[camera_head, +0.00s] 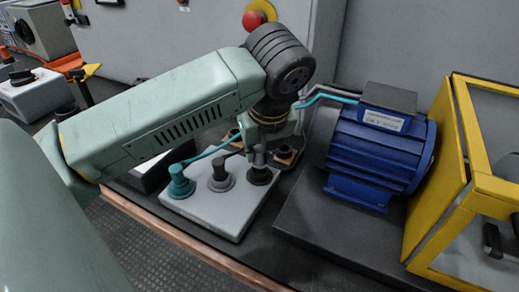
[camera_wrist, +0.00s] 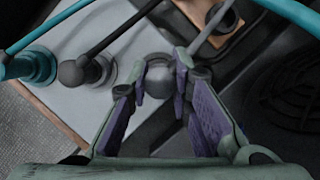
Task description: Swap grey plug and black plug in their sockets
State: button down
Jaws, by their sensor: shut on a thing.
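A pale grey socket board (camera_head: 213,212) lies on the bench and carries a row of sockets. A teal plug (camera_head: 180,182) stands in the left socket and also shows in the wrist view (camera_wrist: 32,66). What looks like the black plug (camera_head: 219,168) stands in the middle, grey-ringed socket; it shows dark in the wrist view (camera_wrist: 78,72). My gripper (camera_wrist: 162,84) is shut on a lighter round plug, apparently the grey plug (camera_wrist: 159,77), at the right, black socket (camera_head: 260,176). The fingers hide much of it; I cannot tell whether it is fully seated.
Cables run from the plugs up behind my wrist. Small wooden-coloured blocks (camera_head: 290,155) stand close behind the right socket. A blue motor (camera_head: 375,150) stands to the right on a dark plate, beside a yellow-framed box (camera_head: 460,160). A red button (camera_head: 256,14) is on the back cabinet.

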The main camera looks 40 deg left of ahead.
jog(key=shift+f+b, duration=0.9)
jog(key=c, duration=1.4)
grip_release()
jog(key=shift+o, duration=0.2)
jog(key=v, duration=0.7)
jog(key=shift+s+d+r, duration=0.15)
jog(key=shift+r, duration=0.1)
